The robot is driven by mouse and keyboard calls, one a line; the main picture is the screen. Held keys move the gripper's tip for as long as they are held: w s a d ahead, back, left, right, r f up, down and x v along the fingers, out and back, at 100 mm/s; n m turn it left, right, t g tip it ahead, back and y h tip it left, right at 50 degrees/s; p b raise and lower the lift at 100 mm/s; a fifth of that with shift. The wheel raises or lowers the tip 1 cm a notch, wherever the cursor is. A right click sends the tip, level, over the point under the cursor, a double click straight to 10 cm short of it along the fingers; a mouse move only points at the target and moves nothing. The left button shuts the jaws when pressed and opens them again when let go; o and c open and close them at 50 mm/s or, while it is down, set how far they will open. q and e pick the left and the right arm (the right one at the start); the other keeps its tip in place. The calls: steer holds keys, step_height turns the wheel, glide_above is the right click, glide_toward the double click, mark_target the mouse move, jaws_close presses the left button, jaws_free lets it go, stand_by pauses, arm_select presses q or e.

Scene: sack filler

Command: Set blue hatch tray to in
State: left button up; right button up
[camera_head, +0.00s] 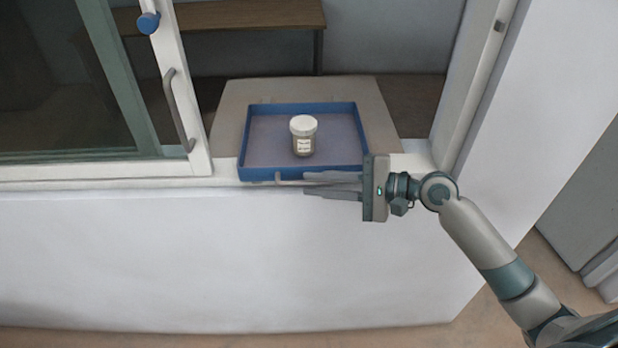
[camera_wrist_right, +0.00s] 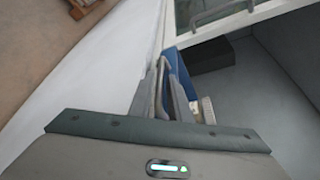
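The blue hatch tray (camera_head: 243,160) lies flat on the sill of the hatch opening, with a grey handle bar (camera_head: 284,181) along its front side. A white-lidded jar (camera_head: 303,137) stands upright on it. My right gripper (camera_head: 305,186) reaches in from the right along the tray's front. Its two fingers lie apart, one on each side of the handle bar, and do not look closed on it. In the right wrist view the fingers (camera_wrist_right: 164,88) are beside the tray's blue wall (camera_wrist_right: 181,72). My left gripper is not in view.
A sliding window frame (camera_head: 178,90) with a grey handle and a blue knob (camera_head: 148,23) stands left of the tray. A pale board (camera_head: 228,110) extends behind the tray. A brown bench (camera_head: 250,16) is farther back. The white wall (camera_head: 200,260) below the sill is bare.

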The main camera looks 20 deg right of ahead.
mark_target(308, 160)
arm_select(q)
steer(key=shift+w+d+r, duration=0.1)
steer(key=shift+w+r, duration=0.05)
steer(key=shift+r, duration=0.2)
arm_select(e)
steer(key=shift+x, duration=1.1)
steer(key=shift+c, duration=0.3)
jaws_close()
steer(key=shift+w, duration=0.1)
